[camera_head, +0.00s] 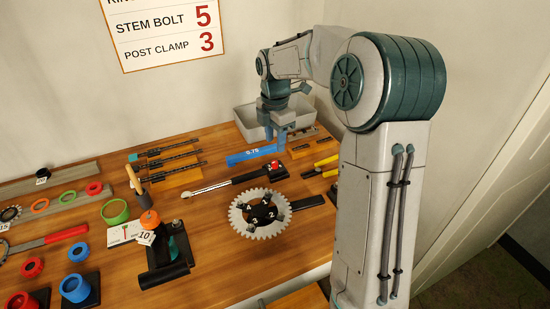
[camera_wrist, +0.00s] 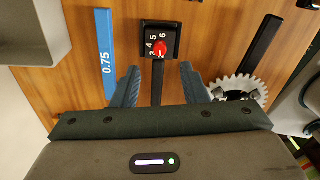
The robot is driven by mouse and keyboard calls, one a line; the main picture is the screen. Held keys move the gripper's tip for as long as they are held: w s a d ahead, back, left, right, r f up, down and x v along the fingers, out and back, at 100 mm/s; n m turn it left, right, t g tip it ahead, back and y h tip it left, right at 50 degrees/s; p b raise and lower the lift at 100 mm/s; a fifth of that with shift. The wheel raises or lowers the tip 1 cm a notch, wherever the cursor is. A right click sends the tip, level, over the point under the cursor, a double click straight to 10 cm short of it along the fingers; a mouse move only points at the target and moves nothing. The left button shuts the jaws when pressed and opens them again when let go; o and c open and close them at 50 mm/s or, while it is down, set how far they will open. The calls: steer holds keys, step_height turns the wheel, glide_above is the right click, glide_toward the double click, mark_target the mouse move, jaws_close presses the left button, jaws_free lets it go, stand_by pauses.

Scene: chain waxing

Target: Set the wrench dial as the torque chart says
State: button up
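The torque chart (camera_head: 165,30) hangs on the wall; it reads STEM BOLT 5 and POST CLAMP 3, and its top row is cut off. The torque wrench (camera_head: 232,184) lies on the bench with a black dial block (camera_head: 276,172) at its right end. In the wrist view the dial block (camera_wrist: 161,30) shows white numbers, 3 to 6 legible, around a red knob (camera_wrist: 159,49); the exact setting is unclear. My gripper (camera_head: 282,134) is above the bench near the dial. In the wrist view my gripper (camera_wrist: 157,78) is open and empty, its blue fingers either side of the wrench's black handle.
A blue 0.75 gauge (camera_head: 252,154) lies behind the wrench, with a grey bin (camera_head: 246,124) beyond it. A toothed chainring (camera_head: 240,222) with numbered bolts lies in front. Black hex tools (camera_head: 175,152) lie left. A stand with a 10 tag (camera_head: 146,238) is at front left.

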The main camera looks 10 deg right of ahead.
mark_target(275, 162)
step_height(275, 162, down, 8)
steer(key=shift+r, duration=0.2)
jaws_close()
